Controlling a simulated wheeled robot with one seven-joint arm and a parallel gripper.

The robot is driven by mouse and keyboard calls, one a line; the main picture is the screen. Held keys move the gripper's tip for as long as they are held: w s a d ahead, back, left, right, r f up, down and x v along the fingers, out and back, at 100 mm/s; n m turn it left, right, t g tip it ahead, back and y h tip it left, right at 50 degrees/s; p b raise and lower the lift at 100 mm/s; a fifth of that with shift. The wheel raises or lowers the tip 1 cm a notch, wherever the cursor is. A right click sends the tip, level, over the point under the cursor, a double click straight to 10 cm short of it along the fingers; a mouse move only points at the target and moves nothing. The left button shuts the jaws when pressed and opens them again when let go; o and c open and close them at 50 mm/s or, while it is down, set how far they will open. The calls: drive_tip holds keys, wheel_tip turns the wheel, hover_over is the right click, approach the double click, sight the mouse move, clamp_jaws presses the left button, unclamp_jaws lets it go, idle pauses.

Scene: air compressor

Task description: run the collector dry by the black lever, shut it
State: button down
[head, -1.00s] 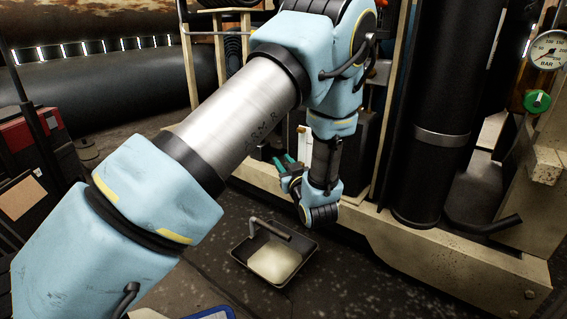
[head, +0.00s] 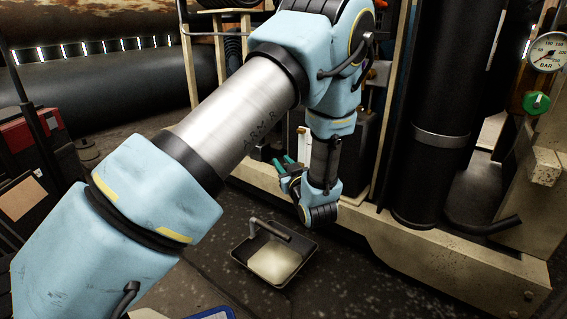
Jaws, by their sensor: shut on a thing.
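My gripper (head: 283,163) has teal fingers and sits low at the frame of the compressor, under my wrist. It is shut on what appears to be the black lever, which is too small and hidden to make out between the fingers. Pale, cloudy liquid (head: 274,262) lies in the pan. The collector itself cannot be told for certain; my arm covers part of the machine.
A tall black cylinder (head: 440,110) stands right of my wrist, behind the beige base rail (head: 420,255). A pressure gauge (head: 548,52) and a green knob (head: 536,103) are at the right. A red box (head: 20,135) stands at the left. Floor around the pan is open.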

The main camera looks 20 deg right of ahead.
wheel_tip(320, 180, down, 10)
drive_tip(key=w+a+n+g+h+p, duration=0.1)
drive_tip(key=n+g+h+p, duration=0.1)
drive_tip(key=g+p, duration=0.3)
drive_tip(key=w+n+g+h+p, duration=0.2)
drive_tip(key=n+g+p, duration=0.2)
drive_tip(key=g, duration=0.4)
drive_tip(key=shift+a+p, duration=0.35)
drive_tip(key=shift+p, duration=0.2)
drive_tip(key=shift+s+g, duration=0.1)
drive_tip(key=shift+g, duration=0.2)
drive_tip(key=c, duration=0.7)
unclamp_jaws()
drive_tip(key=shift+o, duration=0.2)
drive_tip(key=shift+r, duration=0.1)
